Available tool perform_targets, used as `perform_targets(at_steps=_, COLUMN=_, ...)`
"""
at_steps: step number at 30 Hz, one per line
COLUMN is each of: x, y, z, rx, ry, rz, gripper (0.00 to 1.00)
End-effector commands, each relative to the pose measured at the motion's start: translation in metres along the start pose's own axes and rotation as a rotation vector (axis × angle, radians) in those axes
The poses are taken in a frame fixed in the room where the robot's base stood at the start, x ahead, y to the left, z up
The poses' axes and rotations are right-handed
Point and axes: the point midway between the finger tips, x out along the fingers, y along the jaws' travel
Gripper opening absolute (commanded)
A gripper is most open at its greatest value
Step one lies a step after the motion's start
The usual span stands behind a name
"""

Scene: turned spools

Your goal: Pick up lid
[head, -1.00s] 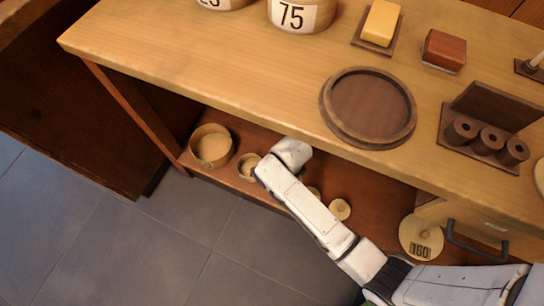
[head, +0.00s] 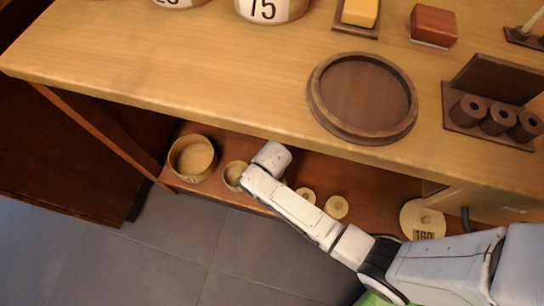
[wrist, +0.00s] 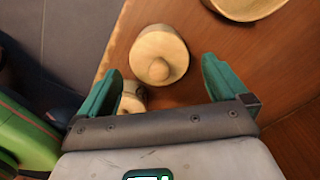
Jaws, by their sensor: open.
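A round pale wooden lid with a knob (wrist: 160,57) lies between the spread fingers of my gripper (wrist: 162,75) in the wrist view, apart from both. A smaller pale round piece (wrist: 132,97) is partly hidden by the left finger and palm. My gripper is open and empty. A larger disc marked 160 (head: 423,220) is farther right. My gripper's fingers are hidden in the head view.
The tabletop (head: 200,75) overhangs this shelf. A dark round tray (head: 362,97) sits on top. Grey floor lies in front.

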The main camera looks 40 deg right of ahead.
Motion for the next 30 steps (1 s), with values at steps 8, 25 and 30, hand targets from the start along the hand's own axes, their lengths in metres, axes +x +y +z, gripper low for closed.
perform_targets(at_steps=8, x=0.023, y=0.0, z=0.0, rx=0.002, ry=0.0, rz=-0.001, gripper=1.0)
perform_targets(at_steps=25, x=0.023, y=0.0, z=0.0, rx=0.002, ry=0.0, rz=0.0, gripper=0.57)
perform_targets(at_steps=30, x=0.023, y=0.0, z=0.0, rx=0.002, ry=0.0, rz=0.0, gripper=0.48)
